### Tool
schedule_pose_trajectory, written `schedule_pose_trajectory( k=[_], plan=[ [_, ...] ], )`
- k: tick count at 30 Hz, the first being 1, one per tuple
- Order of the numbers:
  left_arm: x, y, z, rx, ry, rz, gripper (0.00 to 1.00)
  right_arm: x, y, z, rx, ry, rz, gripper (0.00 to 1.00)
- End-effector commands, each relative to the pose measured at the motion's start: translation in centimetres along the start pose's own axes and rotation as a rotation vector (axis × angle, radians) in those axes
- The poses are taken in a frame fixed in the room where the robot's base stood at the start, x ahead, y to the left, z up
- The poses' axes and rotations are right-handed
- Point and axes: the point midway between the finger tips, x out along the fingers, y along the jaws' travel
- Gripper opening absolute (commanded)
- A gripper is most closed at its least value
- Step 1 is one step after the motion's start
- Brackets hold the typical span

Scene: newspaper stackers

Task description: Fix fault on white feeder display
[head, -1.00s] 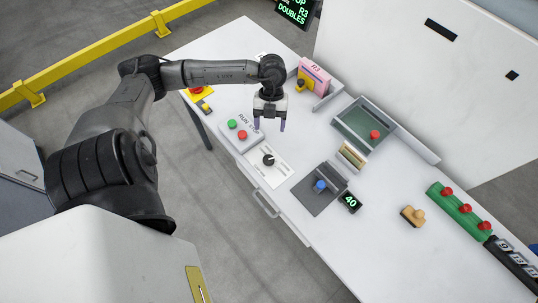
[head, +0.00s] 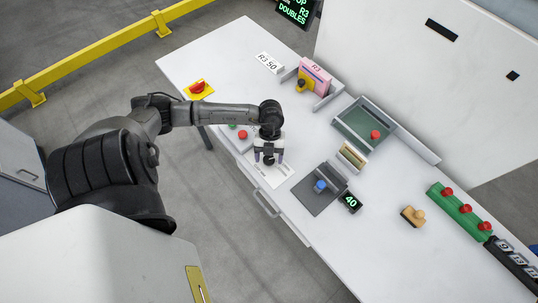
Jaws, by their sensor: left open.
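A dark display (head: 297,11) with green text, "R3" and "DOUBLES" legible, stands at the top edge of the head view; its upper part is cut off. My left gripper (head: 269,157) is open and points down over a black knob (head: 268,162) on a white plate (head: 272,177). Its fingers are at either side of the knob; I cannot tell whether they touch it. The button box (head: 232,141), with a red button (head: 243,134) and a partly hidden green button, is just behind the gripper. My right gripper is not in view.
A red knob on a yellow base (head: 198,89) sits at the table's far left. A pink stack (head: 315,76), green tray (head: 350,128), grey plate with blue knob (head: 320,187), "40" readout (head: 350,203) and green strip with red knobs (head: 460,208) occupy the white table (head: 378,250).

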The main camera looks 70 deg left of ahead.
Motion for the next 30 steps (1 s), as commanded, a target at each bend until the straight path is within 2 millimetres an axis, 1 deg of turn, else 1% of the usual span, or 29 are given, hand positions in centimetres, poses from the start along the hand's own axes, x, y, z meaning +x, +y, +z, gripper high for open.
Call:
schedule_pose_trajectory(
  k=[11, 25, 26, 30],
  plan=[
    [0.29, 0.0, -0.02, 0.0, 0.0, 0.0, 0.68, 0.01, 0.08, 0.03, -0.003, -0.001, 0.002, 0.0],
    [0.26, 0.01, -0.01, 0.0, 0.0, 0.0, 0.23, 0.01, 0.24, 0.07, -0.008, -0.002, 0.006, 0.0],
    [0.25, 0.01, -0.01, 0.001, 0.0, 0.0, 0.2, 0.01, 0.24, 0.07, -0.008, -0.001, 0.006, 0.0],
    [0.17, 0.02, -0.05, -0.006, 0.0, -0.002, 0.2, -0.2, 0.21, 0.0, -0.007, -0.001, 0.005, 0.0]
  ],
)
